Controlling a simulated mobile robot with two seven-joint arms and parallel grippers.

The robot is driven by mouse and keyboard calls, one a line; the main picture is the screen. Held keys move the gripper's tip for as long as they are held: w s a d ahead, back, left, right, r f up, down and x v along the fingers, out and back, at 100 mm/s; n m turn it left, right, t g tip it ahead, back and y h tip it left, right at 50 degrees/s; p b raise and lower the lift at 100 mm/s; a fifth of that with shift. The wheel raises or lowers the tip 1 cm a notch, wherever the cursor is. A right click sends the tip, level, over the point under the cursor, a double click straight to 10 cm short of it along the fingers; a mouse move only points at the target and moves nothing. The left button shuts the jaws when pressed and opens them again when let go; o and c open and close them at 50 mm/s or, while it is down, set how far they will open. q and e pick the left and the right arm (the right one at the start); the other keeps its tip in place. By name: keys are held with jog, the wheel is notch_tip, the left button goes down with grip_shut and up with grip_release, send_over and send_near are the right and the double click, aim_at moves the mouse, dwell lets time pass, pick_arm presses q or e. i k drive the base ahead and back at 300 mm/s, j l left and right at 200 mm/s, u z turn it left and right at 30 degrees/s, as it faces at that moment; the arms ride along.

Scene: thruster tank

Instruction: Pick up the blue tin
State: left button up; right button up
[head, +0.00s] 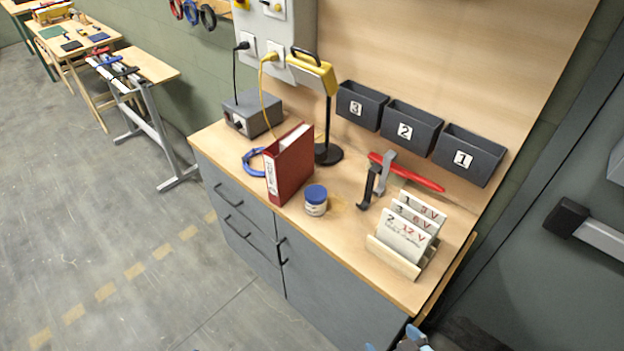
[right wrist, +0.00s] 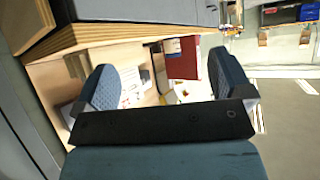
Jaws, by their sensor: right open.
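The blue tin (head: 316,199) stands upright on the wooden worktop (head: 345,235). It has a blue lid and a pale label, and sits just right of a red binder (head: 289,166). My right gripper (head: 412,340) shows only in part at the bottom edge of the head view, in front of the worktop and well apart from the tin. In the right wrist view my right gripper (right wrist: 163,78) has its two blue-grey fingers wide apart with nothing held between them. I cannot make out the tin for sure in that view. My left gripper is not in view.
A card rack (head: 393,257) stands at the worktop's right end. Grey bins (head: 410,130) hang on the back panel. A grey box (head: 252,113) stands left.

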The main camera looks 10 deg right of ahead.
aim_at(315, 195)
jog(key=i+j+z, duration=0.2)
jog(key=j, duration=0.2)
jog(key=i+j+z, duration=0.25)
jog(key=j, duration=0.15)
jog(key=i+j+z, duration=0.2)
jog(key=j, duration=0.25)
jog(key=j+z, duration=0.2)
jog(key=j, duration=0.25)
jog(key=j+z, duration=0.2)
jog(key=j, duration=0.3)
jog(key=i, duration=0.1)
